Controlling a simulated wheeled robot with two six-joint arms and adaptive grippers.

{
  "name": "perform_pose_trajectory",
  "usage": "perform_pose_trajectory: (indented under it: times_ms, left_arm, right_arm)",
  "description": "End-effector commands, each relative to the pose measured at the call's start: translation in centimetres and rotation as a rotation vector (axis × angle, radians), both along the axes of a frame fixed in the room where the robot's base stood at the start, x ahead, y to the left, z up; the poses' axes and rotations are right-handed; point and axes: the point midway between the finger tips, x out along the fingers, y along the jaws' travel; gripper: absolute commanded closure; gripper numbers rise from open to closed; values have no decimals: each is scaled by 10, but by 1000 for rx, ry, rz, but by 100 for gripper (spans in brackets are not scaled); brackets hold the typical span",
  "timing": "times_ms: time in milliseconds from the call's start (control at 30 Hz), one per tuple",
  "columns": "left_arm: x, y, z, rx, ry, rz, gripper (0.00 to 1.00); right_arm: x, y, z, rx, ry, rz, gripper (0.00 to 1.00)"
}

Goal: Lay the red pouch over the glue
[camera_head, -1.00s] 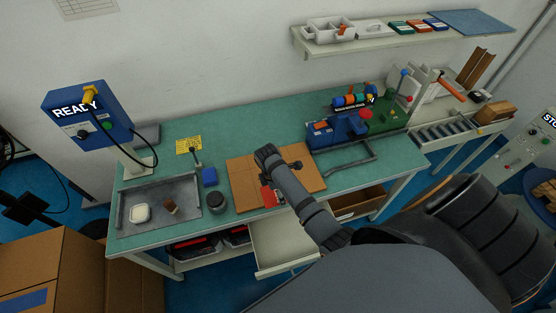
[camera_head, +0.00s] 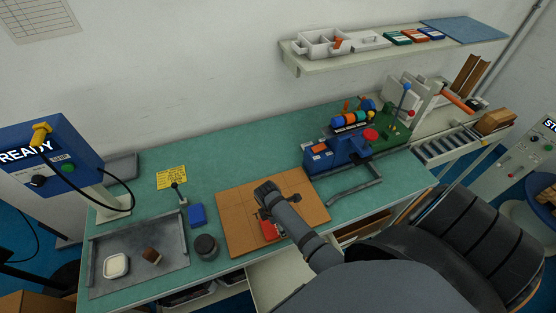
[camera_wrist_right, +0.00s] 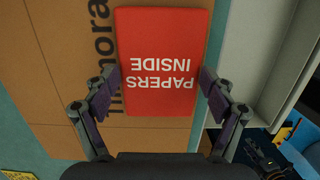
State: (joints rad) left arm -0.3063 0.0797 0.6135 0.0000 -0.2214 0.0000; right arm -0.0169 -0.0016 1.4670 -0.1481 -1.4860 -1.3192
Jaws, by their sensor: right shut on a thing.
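The red pouch (camera_wrist_right: 160,35), lettered "PAPERS INSIDE", is between the two fingers of my right gripper (camera_wrist_right: 160,82) in the right wrist view. The fingers are shut on its sides. In the head view, a bit of the pouch (camera_head: 270,229) shows beside my right gripper (camera_head: 267,212), over the brown board (camera_head: 235,190). My arm hides most of the pouch there, and I cannot tell whether it touches the board. I cannot pick out the glue with certainty. My left gripper is not in view.
An open drawer (camera_head: 258,275) is below the table's front edge. A grey tray (camera_head: 172,240) with a white dish, a dark round jar (camera_head: 206,247) and a blue block (camera_head: 197,214) lie left of the board. A blue machine (camera_head: 335,152) stands at right.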

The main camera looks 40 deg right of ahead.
Motion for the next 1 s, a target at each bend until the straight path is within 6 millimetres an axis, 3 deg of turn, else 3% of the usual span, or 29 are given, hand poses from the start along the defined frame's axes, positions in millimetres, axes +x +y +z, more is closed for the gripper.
perform_pose_trajectory:
  times_ms: [167,333,367,467,833,1000]
  left_arm:
    - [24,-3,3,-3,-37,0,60]
    - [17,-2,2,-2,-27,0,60]
    - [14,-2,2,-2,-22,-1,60]
    - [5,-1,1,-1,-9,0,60]
    - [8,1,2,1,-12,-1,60]
    - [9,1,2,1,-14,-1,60]
  right_arm:
    - [-1,0,1,1,1,0,48]
    - [-1,0,-3,1,2,0,48]
    - [-1,0,-3,1,2,0,15]
    - [0,0,-3,1,1,0,2]
    - [0,0,-1,1,0,0,0]
    - [2,3,19,1,-4,1,0]
